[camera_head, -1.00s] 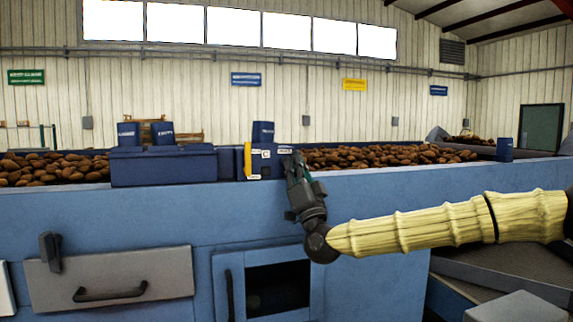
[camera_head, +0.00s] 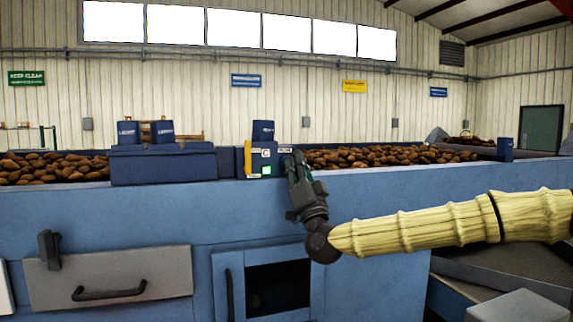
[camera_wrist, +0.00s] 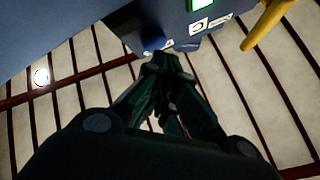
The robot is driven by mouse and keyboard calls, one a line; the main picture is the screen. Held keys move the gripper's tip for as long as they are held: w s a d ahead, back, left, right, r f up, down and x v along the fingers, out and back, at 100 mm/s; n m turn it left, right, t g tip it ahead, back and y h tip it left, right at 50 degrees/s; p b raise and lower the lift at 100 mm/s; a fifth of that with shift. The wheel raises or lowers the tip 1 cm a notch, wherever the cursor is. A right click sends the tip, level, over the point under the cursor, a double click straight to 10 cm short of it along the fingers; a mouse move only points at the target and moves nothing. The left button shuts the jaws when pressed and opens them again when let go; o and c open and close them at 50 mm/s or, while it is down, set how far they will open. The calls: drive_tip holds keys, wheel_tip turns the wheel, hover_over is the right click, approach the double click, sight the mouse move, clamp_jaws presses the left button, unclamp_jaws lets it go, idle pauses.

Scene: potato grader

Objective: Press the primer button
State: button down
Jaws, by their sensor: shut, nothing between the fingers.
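A blue control box (camera_head: 273,161) with a yellow side stands on the machine's top edge in the head view. A small green light (camera_head: 267,170) glows on its face, and it also shows in the wrist view (camera_wrist: 203,4). In the wrist view a rounded blue part (camera_wrist: 156,45), which looks like the primer button, sits on the underside of the box beside a white label (camera_wrist: 198,27). My gripper (camera_wrist: 164,62) is shut and empty, its fingertips right at this blue part. I cannot tell whether they touch. In the head view my gripper (camera_head: 293,156) is at the box's right side.
Potatoes (camera_head: 390,157) lie behind the blue machine wall (camera_head: 120,215). A larger blue box (camera_head: 163,166) stands to the left. A yellow bar (camera_wrist: 268,24) sticks out near the box in the wrist view. A grey drawer (camera_head: 110,275) and an open hatch (camera_head: 278,288) are below.

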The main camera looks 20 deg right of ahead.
drive_tip(key=shift+s, duration=0.4)
drive_tip(key=s+b, duration=0.2)
drive_tip(key=s, duration=0.3)
idle(0.5)
drive_tip(key=shift+d, duration=0.1)
idle(0.4)
